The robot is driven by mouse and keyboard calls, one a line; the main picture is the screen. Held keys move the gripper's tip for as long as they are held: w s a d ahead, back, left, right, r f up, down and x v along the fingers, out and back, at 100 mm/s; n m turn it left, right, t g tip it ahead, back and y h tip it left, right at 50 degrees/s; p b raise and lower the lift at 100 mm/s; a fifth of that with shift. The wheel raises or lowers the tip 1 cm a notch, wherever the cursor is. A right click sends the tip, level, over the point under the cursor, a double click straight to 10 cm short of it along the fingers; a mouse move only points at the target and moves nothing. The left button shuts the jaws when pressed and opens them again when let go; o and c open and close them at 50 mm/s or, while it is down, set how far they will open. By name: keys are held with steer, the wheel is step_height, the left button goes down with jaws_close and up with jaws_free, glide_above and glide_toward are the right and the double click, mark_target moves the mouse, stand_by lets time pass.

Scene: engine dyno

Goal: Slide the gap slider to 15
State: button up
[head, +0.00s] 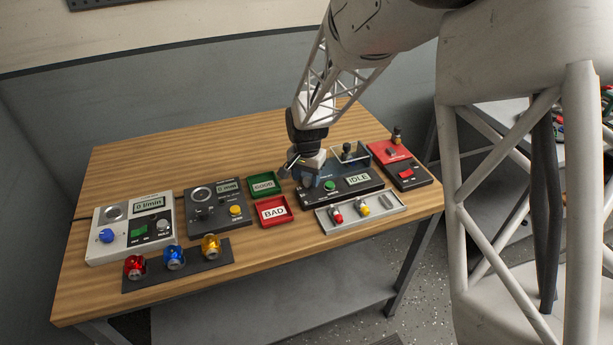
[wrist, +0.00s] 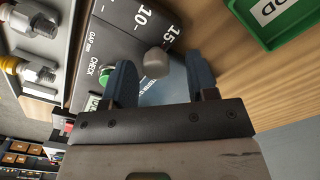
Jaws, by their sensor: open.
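The gap slider's grey knob (wrist: 155,62) stands on a dark panel (wrist: 115,40) in the wrist view. White scale marks 10 and 15 are printed beyond it, with the knob nearer the 15 than the 10. The knob's exact reading cannot be told. My gripper (wrist: 161,72) is open, with one blue finger on each side of the knob; I see no clear contact. In the head view my gripper (head: 308,172) is over the left end of the dark panel with the IDLE display (head: 359,179) and hides the knob there.
A green CHECK button (wrist: 106,75) is close to one finger. Green GOOD (head: 264,185) and red BAD (head: 273,210) trays lie to the left. A grey tray with connectors (head: 390,211) lies in front. A clear-covered fixture (head: 350,153) stands behind the panel.

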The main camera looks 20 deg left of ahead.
mark_target(308, 178)
steer(key=shift+r, duration=3.85)
steer(key=shift+d+r, duration=0.15)
steer(key=shift+d, duration=0.05)
steer(key=s+d+r, duration=0.2)
steer(key=d+r, duration=0.2)
steer(key=d, duration=0.6)
steer(key=s+d+r+t, duration=0.1)
steer(key=s+d+r, duration=0.3)
steer(key=d, duration=0.5)
steer(key=s+d+r, duration=0.1)
steer(key=d+r, duration=0.4)
steer(key=d, duration=0.5)
steer(key=s+d+r+t, duration=0.1)
steer(key=s+d, duration=1.8)
steer(key=s, duration=0.3)
steer(key=shift+d+r+t, duration=0.2)
steer(key=shift+t, duration=0.1)
